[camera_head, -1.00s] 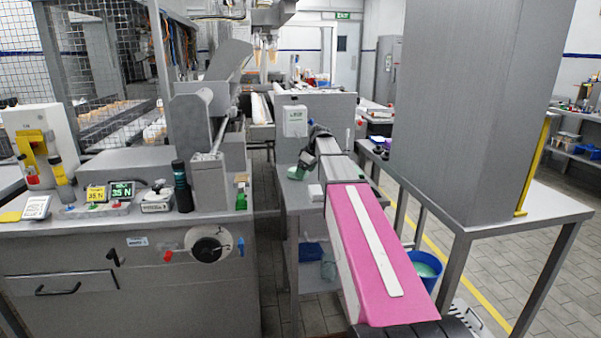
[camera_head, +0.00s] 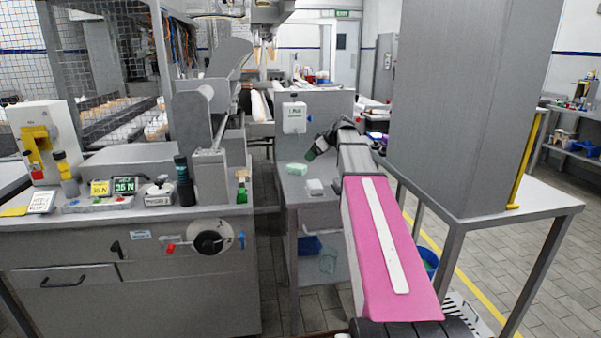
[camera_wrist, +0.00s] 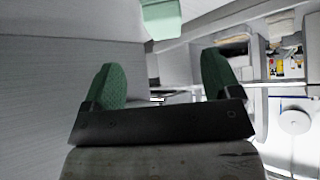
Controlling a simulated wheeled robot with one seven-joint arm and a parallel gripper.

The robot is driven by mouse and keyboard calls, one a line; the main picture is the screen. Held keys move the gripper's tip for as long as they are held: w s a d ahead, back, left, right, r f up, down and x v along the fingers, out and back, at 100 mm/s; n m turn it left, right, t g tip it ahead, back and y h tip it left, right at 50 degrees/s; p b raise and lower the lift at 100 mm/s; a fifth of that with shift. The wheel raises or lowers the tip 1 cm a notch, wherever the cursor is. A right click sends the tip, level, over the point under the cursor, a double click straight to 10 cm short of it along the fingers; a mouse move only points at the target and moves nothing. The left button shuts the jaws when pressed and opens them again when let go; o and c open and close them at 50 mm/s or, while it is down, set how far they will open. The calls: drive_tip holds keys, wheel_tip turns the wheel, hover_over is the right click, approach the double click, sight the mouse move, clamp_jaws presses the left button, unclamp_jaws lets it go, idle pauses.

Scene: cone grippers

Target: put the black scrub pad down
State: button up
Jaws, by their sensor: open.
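My gripper (camera_head: 313,154) is above the grey steel side bench, at the end of my pink-sleeved arm. In the wrist view its two green fingers stand wide apart, with nothing visible between them (camera_wrist: 159,78). I cannot make out a black scrub pad in either view. A pale green block (camera_head: 297,169) lies on the bench just below and left of the gripper. A pale green block also shows beyond the fingers at the top of the wrist view (camera_wrist: 160,18). A small white block (camera_head: 315,187) lies nearer on the bench.
The side bench (camera_head: 300,215) has a bare front part and a lower shelf with a blue container (camera_head: 309,246). A tall grey cabinet (camera_head: 465,100) stands right.

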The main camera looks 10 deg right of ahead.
sight(298, 166)
drive_tip(key=w+a+f, duration=0.2)
drive_tip(key=a, duration=0.1)
drive_tip(key=shift+w+a+f, duration=0.1)
drive_tip(key=shift+w+f, duration=0.2)
drive_tip(key=shift+w, duration=0.1)
drive_tip(key=shift+s+x, duration=0.15)
drive_tip(key=shift+x, duration=1.3)
drive_tip(key=shift+s+x, duration=0.2)
drive_tip(key=shift+x, duration=1.25)
drive_tip(key=shift+f, duration=0.1)
drive_tip(key=c, duration=1.1)
drive_tip(key=shift+o, duration=0.2)
